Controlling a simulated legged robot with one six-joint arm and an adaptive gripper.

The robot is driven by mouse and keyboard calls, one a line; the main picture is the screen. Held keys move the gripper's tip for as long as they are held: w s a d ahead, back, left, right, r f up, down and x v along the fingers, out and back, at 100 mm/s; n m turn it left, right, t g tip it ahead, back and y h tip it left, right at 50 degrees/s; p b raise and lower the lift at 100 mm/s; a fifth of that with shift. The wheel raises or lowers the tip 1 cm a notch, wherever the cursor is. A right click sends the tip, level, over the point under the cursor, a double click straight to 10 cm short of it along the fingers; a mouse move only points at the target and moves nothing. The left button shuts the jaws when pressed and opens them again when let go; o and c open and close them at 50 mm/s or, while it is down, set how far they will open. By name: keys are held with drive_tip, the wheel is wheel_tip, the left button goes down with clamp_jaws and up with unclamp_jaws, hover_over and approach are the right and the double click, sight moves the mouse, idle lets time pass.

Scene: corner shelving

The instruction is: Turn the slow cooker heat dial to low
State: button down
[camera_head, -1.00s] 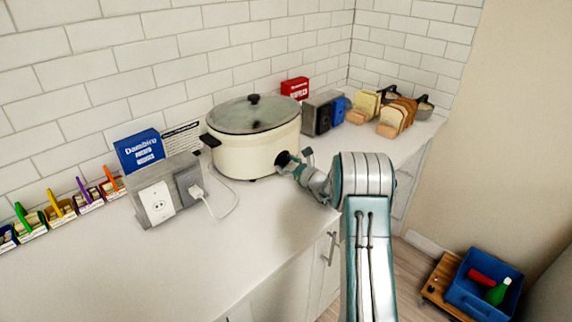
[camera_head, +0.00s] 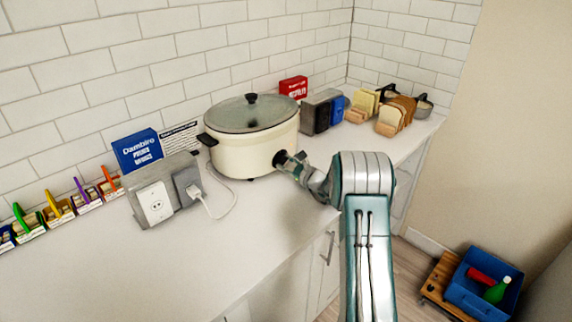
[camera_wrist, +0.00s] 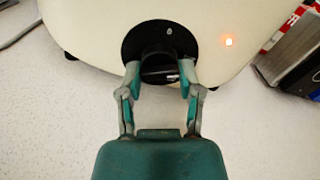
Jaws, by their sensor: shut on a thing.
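The cream slow cooker (camera_head: 235,152) with a glass lid stands on the white counter; its front also shows in the wrist view (camera_wrist: 95,30). Its black heat dial (camera_wrist: 158,52) is on the front, with a small pale mark on the ring above the knob. An orange light glows to the right of the dial. My gripper (camera_wrist: 160,80) is at the dial, with one teal finger on each side of the knob, shut on it. In the head view my gripper (camera_head: 287,160) meets the cooker's front right side, and the dial is mostly hidden there.
A grey outlet box (camera_head: 160,205) with a plugged-in white cord stands left of the cooker. A toaster (camera_head: 318,112) and bread slices (camera_head: 390,120) stand to its right. The counter (camera_head: 130,270) in front is clear. A blue bin (camera_head: 480,292) is on the floor at right.

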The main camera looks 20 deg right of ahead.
drive_tip(key=shift+r, duration=0.25)
drive_tip(key=shift+c, duration=1.3)
unclamp_jaws()
drive_tip(key=shift+a+f, duration=0.1)
drive_tip(key=shift+s+d+f, duration=0.1)
drive_tip(key=shift+s+d, duration=0.15)
drive_tip(key=shift+s, duration=0.15)
drive_tip(key=v, duration=1.1)
drive_tip(key=shift+a, duration=0.1)
